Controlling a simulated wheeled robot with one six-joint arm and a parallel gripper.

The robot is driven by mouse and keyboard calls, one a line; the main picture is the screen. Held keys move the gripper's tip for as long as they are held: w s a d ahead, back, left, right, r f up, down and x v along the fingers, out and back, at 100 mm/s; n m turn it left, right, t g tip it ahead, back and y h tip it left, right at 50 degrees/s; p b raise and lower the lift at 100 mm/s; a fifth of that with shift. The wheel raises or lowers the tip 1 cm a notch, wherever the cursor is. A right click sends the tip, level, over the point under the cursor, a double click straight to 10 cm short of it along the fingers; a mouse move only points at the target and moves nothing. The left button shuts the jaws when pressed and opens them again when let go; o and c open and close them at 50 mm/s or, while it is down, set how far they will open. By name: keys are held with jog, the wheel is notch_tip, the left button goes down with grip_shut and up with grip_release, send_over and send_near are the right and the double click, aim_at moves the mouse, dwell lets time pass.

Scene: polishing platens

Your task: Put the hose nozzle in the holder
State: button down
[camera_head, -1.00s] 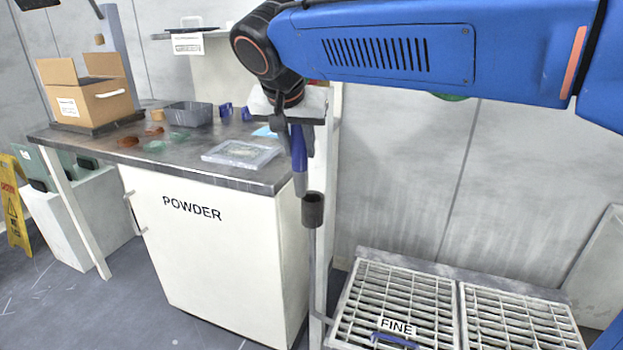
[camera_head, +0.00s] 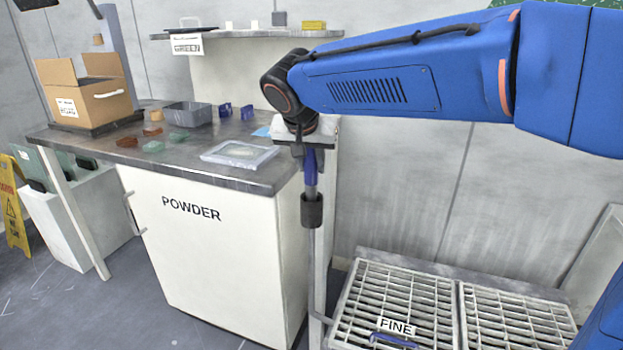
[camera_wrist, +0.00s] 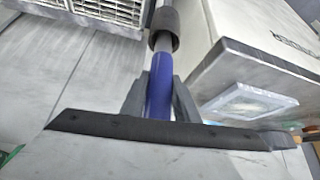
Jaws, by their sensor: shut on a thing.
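The hose nozzle (camera_head: 311,168) has a blue grip and a grey tip and hangs upright, tip down. My gripper (camera_head: 311,152) is shut on its blue part. The holder is a dark cup (camera_head: 312,211) on a thin grey post beside the POWDER cabinet. The nozzle's grey tip goes down into the cup's top, as far as the head view shows. In the wrist view the blue grip (camera_wrist: 159,88) lies between my two fingers, and its grey end runs into the dark cup (camera_wrist: 164,22). How deep the tip sits is hidden by the cup.
The POWDER cabinet (camera_head: 230,250) with its grey worktop stands left of the post. A clear tray (camera_head: 240,154) lies near the worktop's edge. A floor grate labelled FINE (camera_head: 395,300) is at lower right. A shelf (camera_head: 245,34) is above the worktop.

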aim_at(311, 179)
notch_tip(311, 179, down, 4)
jog(key=shift+r, duration=0.15)
jog(key=shift+w+f, duration=0.2)
jog(key=shift+f, duration=0.2)
jog(key=c, duration=1.4)
grip_release()
jog(key=v, duration=1.2)
jog(key=shift+s, duration=0.1)
jog(key=shift+d, duration=0.15)
